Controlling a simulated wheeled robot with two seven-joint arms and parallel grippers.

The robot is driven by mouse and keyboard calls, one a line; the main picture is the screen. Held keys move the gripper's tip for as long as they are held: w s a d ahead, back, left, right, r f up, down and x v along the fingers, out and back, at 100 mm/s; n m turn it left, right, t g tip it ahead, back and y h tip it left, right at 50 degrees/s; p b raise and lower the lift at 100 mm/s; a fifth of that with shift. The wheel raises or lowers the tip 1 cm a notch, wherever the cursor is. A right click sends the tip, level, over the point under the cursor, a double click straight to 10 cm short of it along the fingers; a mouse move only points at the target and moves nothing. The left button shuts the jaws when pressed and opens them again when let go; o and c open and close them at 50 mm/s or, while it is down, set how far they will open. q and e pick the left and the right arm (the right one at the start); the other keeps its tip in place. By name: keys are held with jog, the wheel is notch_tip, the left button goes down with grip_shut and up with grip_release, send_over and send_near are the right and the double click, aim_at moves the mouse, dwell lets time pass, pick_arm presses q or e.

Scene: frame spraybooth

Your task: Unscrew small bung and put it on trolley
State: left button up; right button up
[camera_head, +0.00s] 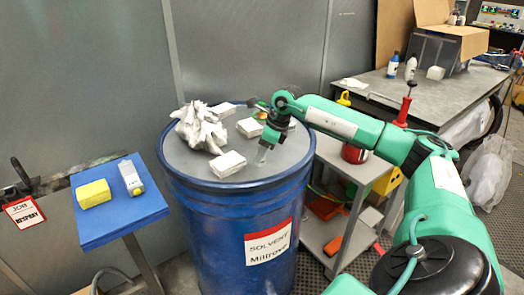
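A blue drum (235,215) labelled "SOLVENT" stands in the middle. My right gripper (262,156) points down over the right part of its grey lid (183,158). Its fingertips are close to the lid, but whether they touch anything is unclear, and so is whether they are open or shut. I cannot make out the small bung; the gripper or the clutter on the lid may hide it. The grey trolley (352,168) stands right behind the drum, partly hidden by my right arm. My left gripper is not in view.
Crumpled white cloth (203,128) and several white blocks (228,164) lie on the lid. A red can (354,154) stands on the trolley. A blue-topped stand (122,215) at left holds a yellow block (93,194) and a grey bottle (131,178). A workbench (440,100) stands behind right.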

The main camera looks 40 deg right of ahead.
jog(key=shift+a+m+t+h, duration=0.15)
jog(key=shift+m+h, duration=0.5)
jog(key=shift+m, duration=1.05)
jog(key=shift+a+m+t+h, duration=0.2)
jog(key=shift+m+h, duration=0.45)
jog(key=shift+m, duration=1.05)
jog(key=shift+d, duration=0.15)
jog(key=c, duration=0.6)
jog(key=shift+c, duration=0.2)
jog(key=shift+d+n+y+b, duration=0.1)
jog(key=shift+n+y+b, duration=0.2)
jog(key=shift+n, duration=0.2)
jog(key=shift+n+y, duration=0.6)
jog(key=shift+n, duration=1.2)
